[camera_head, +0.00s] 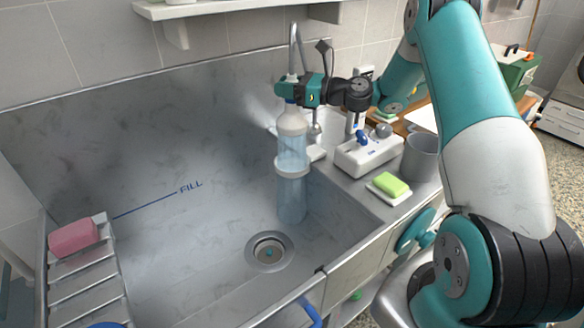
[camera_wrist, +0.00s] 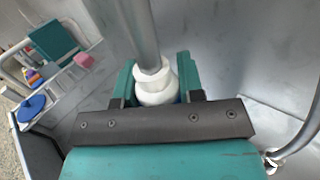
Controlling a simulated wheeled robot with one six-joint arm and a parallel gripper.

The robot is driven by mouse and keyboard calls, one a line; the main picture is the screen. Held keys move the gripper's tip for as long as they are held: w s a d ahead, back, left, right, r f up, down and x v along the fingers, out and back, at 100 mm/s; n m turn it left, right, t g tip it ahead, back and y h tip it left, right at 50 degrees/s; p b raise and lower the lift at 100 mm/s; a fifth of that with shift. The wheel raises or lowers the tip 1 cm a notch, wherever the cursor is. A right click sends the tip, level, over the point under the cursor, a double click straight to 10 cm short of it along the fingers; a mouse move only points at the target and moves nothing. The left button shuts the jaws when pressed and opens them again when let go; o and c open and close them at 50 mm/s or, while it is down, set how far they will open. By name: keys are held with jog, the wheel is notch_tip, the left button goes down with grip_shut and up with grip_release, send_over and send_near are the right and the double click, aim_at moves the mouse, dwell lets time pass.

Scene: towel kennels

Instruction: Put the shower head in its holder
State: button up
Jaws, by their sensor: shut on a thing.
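A grey metal pipe (camera_wrist: 141,35) shows just beyond that top. I cannot make out for sure a shower head or its holder. A white box (camera_head: 368,154) with a blue knob and a grey upright part stands on the ledge to the right.
A slatted rack with pink soap (camera_head: 74,237) is at the left. Green soap (camera_head: 390,184) and a grey cup (camera_head: 420,157) stand on the right ledge. A shelf (camera_head: 190,10) hangs above.

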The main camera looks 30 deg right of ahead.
aim_at(286, 112)
jog(key=shift+f+b, duration=1.95)
jog(key=shift+f, duration=0.1)
jog(key=shift+f+b, duration=1.4)
jog(key=shift+b, duration=0.1)
jog(key=shift+f+b, duration=0.95)
jog(key=shift+f, duration=0.15)
jog(key=shift+f+b, duration=0.9)
jog(key=shift+b, duration=0.15)
jog(key=shift+f, duration=0.2)
